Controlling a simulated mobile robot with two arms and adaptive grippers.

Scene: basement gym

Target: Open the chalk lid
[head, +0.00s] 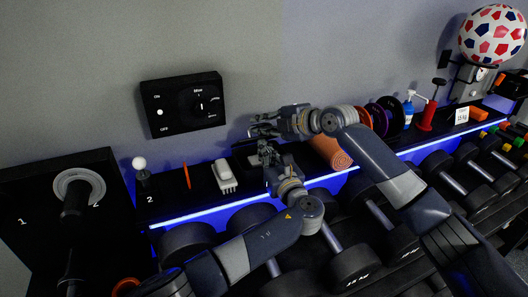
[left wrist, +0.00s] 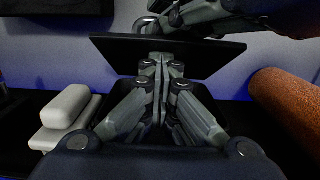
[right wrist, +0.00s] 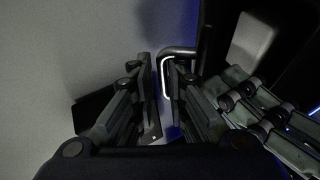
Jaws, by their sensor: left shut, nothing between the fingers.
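The chalk box (head: 247,160) is a dark box on the black shelf, largely hidden by my grippers in the head view. Its lid looks like a flat black panel (left wrist: 215,58) in the left wrist view, tilted up above the dark box. My left gripper (head: 262,150) is shut and empty; its fingertips (left wrist: 161,60) overlap the panel in the left wrist view, contact unclear. My right gripper (head: 254,124) is above and behind it. A bent metal handle (right wrist: 180,51) lies between my right fingertips (right wrist: 158,65); whether they clamp it is unclear.
A white brush-like block (head: 224,175) stands left of the box, and an orange roll (head: 330,150) right of it. A wall control panel (head: 182,104) is above. A blue bottle (head: 408,110) stands farther right. Dumbbells (head: 350,262) fill the rack below.

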